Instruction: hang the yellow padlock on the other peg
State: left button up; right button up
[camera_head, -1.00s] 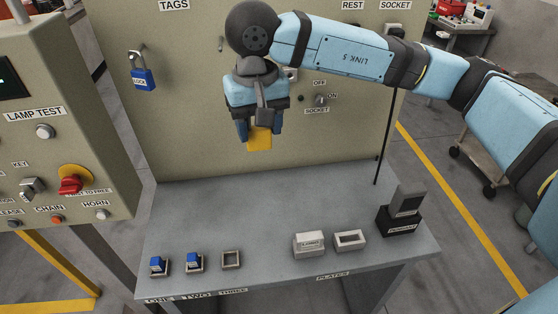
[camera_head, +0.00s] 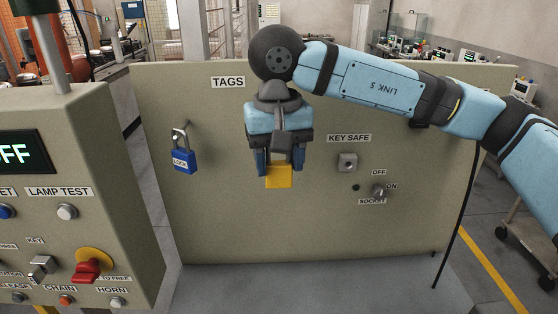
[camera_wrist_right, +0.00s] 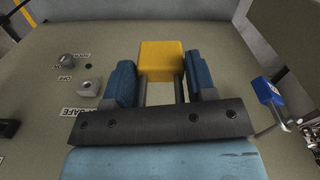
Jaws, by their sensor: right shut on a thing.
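The yellow padlock (camera_head: 279,176) is between the fingers of my right gripper (camera_head: 278,165), in front of the beige panel under the TAGS label. In the right wrist view the padlock's yellow body (camera_wrist_right: 162,60) sits between the blue fingers of my right gripper (camera_wrist_right: 161,83), with its shackle toward the palm. A blue padlock marked LOCK (camera_head: 184,160) hangs on a peg (camera_head: 187,125) at the panel's left; it also shows in the right wrist view (camera_wrist_right: 265,90). Any other peg is hidden, perhaps behind my right arm. My left gripper is out of view.
The panel (camera_head: 225,220) carries a KEY SAFE switch (camera_head: 347,162) and a SOCKET switch (camera_head: 379,192) to the right of the gripper. A control console (camera_head: 90,140) stands at the left. A grey shelf (camera_head: 310,290) lies below. The panel between blue padlock and gripper is clear.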

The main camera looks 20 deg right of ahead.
jog(key=shift+w+d+f+p, duration=0.1)
jog(key=shift+w+d+p, duration=0.15)
jog(key=shift+w, duration=0.75)
jog(key=shift+w+d+f+p, duration=0.1)
jog(key=shift+w+d+p, duration=0.2)
jog(key=shift+w, duration=0.7)
jog(key=shift+w+d+f+p, duration=0.1)
jog(key=shift+w+d+p, duration=0.15)
jog(key=shift+w, duration=0.75)
jog(key=shift+w+d+f+b, duration=0.2)
jog(key=shift+w+f+b, duration=0.25)
jog(key=shift+w+b, duration=0.25)
jog(key=o, duration=1.1)
